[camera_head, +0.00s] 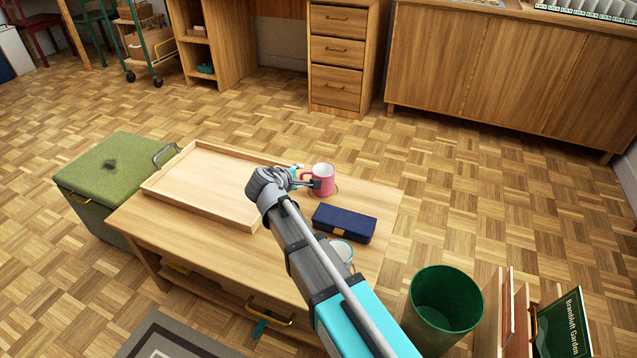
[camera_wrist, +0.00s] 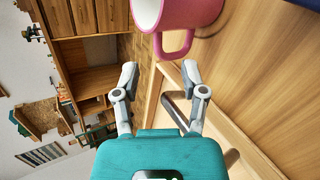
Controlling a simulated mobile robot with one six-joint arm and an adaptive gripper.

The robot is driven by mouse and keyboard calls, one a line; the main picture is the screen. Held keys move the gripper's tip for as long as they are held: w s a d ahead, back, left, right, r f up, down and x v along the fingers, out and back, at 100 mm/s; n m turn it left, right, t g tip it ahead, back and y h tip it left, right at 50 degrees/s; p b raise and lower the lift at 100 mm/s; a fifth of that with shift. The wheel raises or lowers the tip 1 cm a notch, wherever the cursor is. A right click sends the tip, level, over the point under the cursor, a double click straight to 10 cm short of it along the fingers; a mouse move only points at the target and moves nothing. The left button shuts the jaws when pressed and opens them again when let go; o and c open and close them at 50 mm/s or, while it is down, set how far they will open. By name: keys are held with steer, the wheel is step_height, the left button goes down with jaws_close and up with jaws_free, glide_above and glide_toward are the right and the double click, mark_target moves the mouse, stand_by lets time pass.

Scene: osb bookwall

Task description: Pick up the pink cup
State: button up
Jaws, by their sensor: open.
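The pink cup (camera_head: 323,179) stands upright on the low wooden table (camera_head: 385,205), near its far edge. In the wrist view the pink cup (camera_wrist: 192,14) is at the top, cut off by the frame, with its white inside showing and its handle pointing down toward my fingers. My gripper (camera_head: 312,183) is at the cup's left side in the head view, on the handle side. In the wrist view my gripper (camera_wrist: 160,75) has its two fingers apart, with the handle just beyond the fingertips. Nothing is held. Whether a finger touches the cup cannot be told.
A wooden tray (camera_head: 160,184) lies left on the table. A dark blue case (camera_head: 344,222) lies to the right of my arm, and a white cup (camera_head: 342,250) is partly hidden by it. A green stool (camera_head: 110,165) and a green bin (camera_head: 443,305) flank the table.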

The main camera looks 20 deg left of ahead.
mark_target(308, 173)
steer(key=shift+b+x, duration=1.25)
steer(key=shift+x, duration=1.3)
steer(key=shift+w+r, duration=0.1)
jaws_close()
